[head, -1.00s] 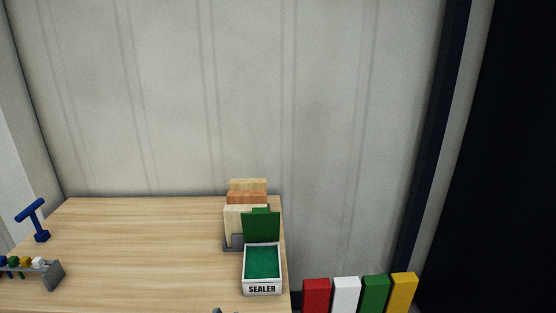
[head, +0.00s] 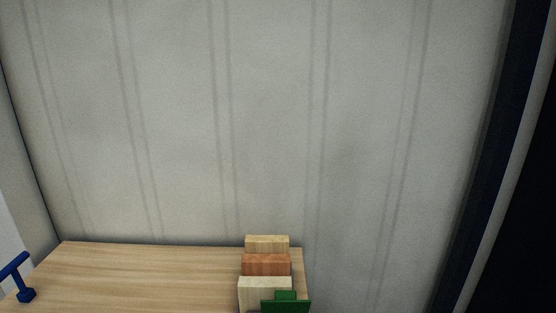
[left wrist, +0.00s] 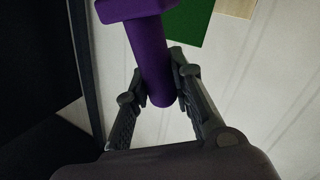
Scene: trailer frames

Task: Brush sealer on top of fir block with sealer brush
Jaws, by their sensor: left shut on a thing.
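My left gripper (left wrist: 158,84) is shut around the round purple handle of a purple tool (left wrist: 150,50) in the left wrist view. Its wider purple head lies at the top edge, partly cut off. In the head view, three wooden blocks stand in a row: a pale yellow one (head: 267,243) at the back, a reddish one (head: 266,264), and a cream one (head: 262,287) in front. I cannot tell which is fir. A green lid-like panel (head: 285,306) partly covers the cream block; the sealer box below it is out of frame. My right gripper is not in view.
The wooden table (head: 150,275) is clear left of the blocks. A blue T-shaped stand (head: 20,280) is at its left. A pale ribbed wall (head: 270,120) rises behind. A green piece (left wrist: 188,20) and a wood-coloured piece (left wrist: 236,7) show in the left wrist view.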

